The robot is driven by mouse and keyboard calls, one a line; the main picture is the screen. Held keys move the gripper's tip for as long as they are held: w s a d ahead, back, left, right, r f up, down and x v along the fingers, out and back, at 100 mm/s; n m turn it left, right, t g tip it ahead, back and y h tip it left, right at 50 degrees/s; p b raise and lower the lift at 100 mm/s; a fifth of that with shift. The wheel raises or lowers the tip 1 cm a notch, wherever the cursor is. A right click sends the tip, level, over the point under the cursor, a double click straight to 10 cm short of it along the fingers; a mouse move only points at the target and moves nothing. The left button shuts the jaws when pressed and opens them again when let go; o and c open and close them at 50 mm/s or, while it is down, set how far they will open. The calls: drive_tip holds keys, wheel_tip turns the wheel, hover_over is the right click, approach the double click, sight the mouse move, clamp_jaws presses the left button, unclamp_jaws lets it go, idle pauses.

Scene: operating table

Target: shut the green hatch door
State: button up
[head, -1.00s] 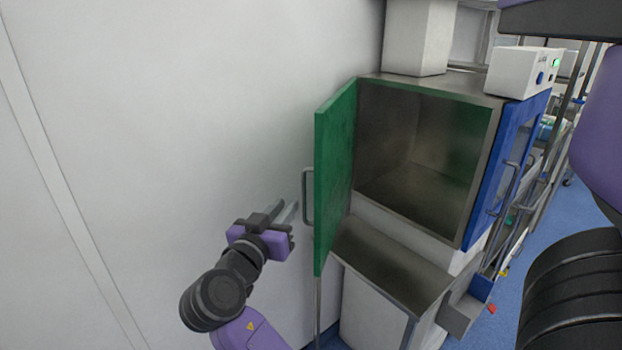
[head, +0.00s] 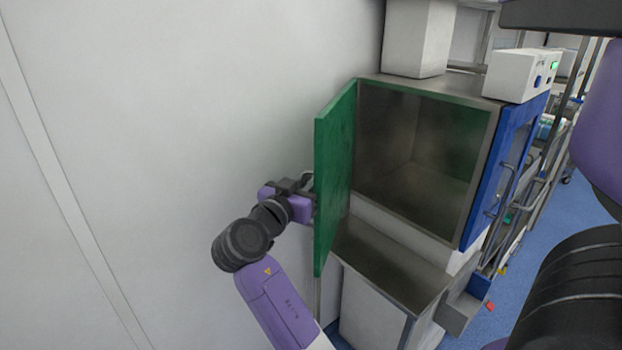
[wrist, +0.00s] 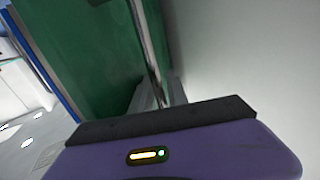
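The green hatch door (head: 335,175) stands wide open, swung out on the left of the steel hatch cabinet (head: 425,150). Its outer face is turned to the white wall. In the head view my gripper (head: 310,190) is at the door's outer side, with its fingers mostly hidden. In the wrist view the green door (wrist: 90,60) is on the left, and its metal handle bar (wrist: 150,45) runs down between my gripper's two fingers (wrist: 160,95). The fingers look apart, one on either side of the bar. Whether they touch it is not clear.
The white wall (head: 200,100) is close on the left of the door. A steel ledge (head: 390,265) juts out below the hatch opening. A blue door (head: 500,170) is on the cabinet's right side. The hatch interior looks empty.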

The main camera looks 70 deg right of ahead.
clamp_jaws()
idle(1.4)
